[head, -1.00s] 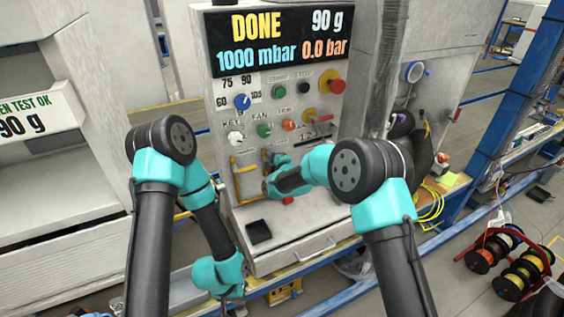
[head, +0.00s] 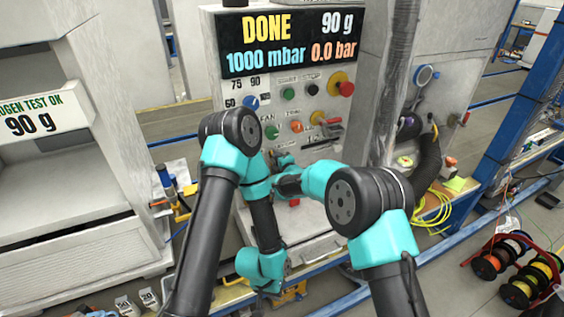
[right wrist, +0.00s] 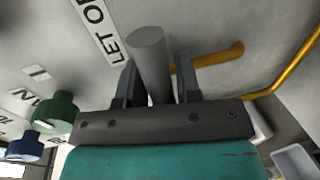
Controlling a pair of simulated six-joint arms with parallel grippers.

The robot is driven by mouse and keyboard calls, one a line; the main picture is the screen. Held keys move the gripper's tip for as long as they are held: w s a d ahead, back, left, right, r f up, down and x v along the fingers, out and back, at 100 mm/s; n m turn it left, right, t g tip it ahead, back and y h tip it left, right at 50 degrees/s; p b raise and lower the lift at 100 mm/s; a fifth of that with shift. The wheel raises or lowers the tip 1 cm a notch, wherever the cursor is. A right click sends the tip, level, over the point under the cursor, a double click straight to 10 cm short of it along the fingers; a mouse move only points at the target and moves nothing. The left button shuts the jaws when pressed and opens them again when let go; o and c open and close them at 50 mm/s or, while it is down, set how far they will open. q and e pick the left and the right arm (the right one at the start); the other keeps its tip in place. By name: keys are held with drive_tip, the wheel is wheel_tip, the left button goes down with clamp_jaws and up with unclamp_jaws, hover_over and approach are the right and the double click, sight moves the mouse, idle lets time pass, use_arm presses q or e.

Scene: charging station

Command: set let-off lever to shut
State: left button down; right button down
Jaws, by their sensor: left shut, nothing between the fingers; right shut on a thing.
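The let-off lever (right wrist: 148,50) is a grey cylinder beside a label of which "LET O" can be read in the right wrist view. My right gripper (right wrist: 156,75) is shut on it, one finger on each side. In the head view this grip is largely hidden behind my arms at the lower part of the panel (head: 322,143). My left gripper (head: 272,290) hangs low in front of the station, small and dark, shut and empty, away from the lever.
The display (head: 292,42) reads DONE, 90 g, 1000 mbar, 0.0 bar. A yellow handle (right wrist: 215,58) curves beside the lever. A green knob (right wrist: 58,115) and a blue knob (right wrist: 22,149) are to the left. Cable spools (head: 515,268) stand at right.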

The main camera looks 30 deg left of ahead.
drive_tip(key=shift+s+f, duration=0.2)
drive_tip(key=shift+f, duration=0.3)
drive_tip(key=c, duration=1.1)
unclamp_jaws()
drive_tip(key=shift+o, duration=0.3)
drive_tip(key=shift+r, duration=0.15)
drive_tip(key=shift+w+r, duration=0.15)
drive_tip(key=shift+r, duration=0.05)
drive_tip(key=shift+d, duration=0.1)
drive_tip(key=v, duration=1.7)
